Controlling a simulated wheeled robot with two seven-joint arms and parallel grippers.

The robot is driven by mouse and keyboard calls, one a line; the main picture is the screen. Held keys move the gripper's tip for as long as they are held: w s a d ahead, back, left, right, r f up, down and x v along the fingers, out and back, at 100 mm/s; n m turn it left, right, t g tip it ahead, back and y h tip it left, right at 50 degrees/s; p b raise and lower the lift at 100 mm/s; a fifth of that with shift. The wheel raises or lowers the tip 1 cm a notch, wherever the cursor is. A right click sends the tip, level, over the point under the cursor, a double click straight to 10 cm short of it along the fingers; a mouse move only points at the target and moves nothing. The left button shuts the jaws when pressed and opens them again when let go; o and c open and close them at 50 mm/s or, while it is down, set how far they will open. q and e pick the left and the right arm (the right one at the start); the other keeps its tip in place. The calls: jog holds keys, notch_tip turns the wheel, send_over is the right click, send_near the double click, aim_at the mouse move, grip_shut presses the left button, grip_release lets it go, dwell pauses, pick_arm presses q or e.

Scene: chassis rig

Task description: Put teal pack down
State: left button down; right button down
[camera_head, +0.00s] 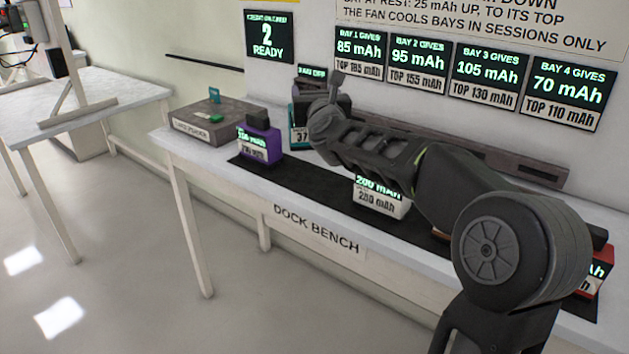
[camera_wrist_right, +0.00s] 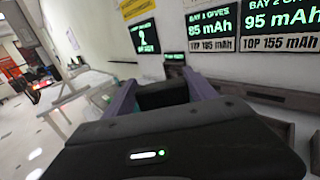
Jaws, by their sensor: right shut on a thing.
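The teal pack (camera_head: 293,135) is at the back of the dock bench, left of the bay signs, with part of a lit number on its front. My right gripper (camera_head: 325,105) reaches to it from the right and is shut on its dark top part, which shows between the fingers in the right wrist view (camera_wrist_right: 163,95). My wrist and forearm hide much of the pack. I cannot tell whether its base touches the bench. My left gripper is not in view.
A purple pack (camera_head: 261,150) stands in front of the teal pack on the black mat. A grey box (camera_head: 203,128) sits at the bench's left end. A white pack (camera_head: 383,200) is under my arm, and a red pack (camera_head: 598,272) is at the right. Bay signs (camera_head: 418,68) hang behind.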

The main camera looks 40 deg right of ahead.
aim_at(299, 136)
notch_tip(299, 136, down, 6)
jog(key=shift+r+b, duration=0.15)
jog(key=shift+b, duration=0.65)
jog(key=shift+f+b, duration=0.3)
jog(key=shift+f, duration=1.75)
jog(key=shift+f, duration=0.1)
jog(key=shift+c, duration=1.4)
grip_release()
